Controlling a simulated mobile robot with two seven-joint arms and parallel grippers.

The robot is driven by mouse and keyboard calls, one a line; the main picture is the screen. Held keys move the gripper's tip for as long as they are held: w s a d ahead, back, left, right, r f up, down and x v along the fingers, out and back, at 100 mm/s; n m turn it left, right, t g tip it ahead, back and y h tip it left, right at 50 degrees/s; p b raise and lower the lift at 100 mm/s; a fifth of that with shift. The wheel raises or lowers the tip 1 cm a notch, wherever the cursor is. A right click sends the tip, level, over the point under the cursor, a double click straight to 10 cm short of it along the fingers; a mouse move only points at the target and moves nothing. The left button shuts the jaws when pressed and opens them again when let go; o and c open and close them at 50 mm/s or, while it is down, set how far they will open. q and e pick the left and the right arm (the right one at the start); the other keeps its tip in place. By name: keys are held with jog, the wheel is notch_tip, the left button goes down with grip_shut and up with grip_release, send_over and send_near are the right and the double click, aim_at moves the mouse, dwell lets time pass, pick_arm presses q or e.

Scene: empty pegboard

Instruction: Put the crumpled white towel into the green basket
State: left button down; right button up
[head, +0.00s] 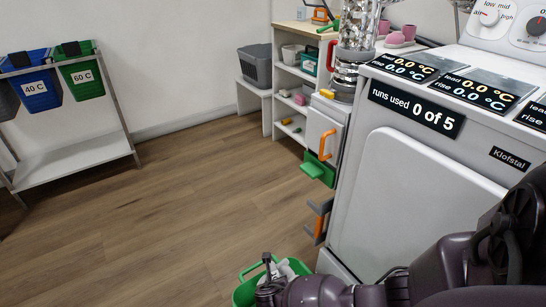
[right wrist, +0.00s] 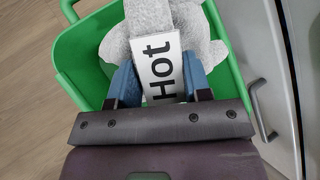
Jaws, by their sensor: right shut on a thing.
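The green basket (head: 243,293) is low in the head view, cut off by the bottom edge. It also shows in the right wrist view (right wrist: 85,48), surrounding the towel on the sides in view. The crumpled white towel (right wrist: 200,45) looks greyish there and lies within the basket's outline; whether it touches the bottom is unclear. It also shows in the head view (head: 292,268). My right gripper (head: 268,272) is over the basket. Its blue fingers (right wrist: 158,84) are shut on the towel, with a white "Hot" label (right wrist: 160,68) between them. My left gripper is out of view.
A white machine (head: 405,185) stands close on the right, beside the basket. A metal handle (right wrist: 262,108) is near the basket's right side. A shelf unit (head: 288,98) and a rack with blue and green bins (head: 75,165) stand farther back. The wooden floor (head: 170,225) on the left is clear.

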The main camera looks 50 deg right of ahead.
notch_tip(320, 180, down, 2)
jog(key=shift+f+b, duration=0.2)
jog(key=shift+b, duration=0.35)
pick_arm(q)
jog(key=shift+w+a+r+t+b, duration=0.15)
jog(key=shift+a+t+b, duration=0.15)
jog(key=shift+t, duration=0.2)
pick_arm(e)
jog(key=shift+f, duration=0.7)
jog(key=o, duration=1.2)
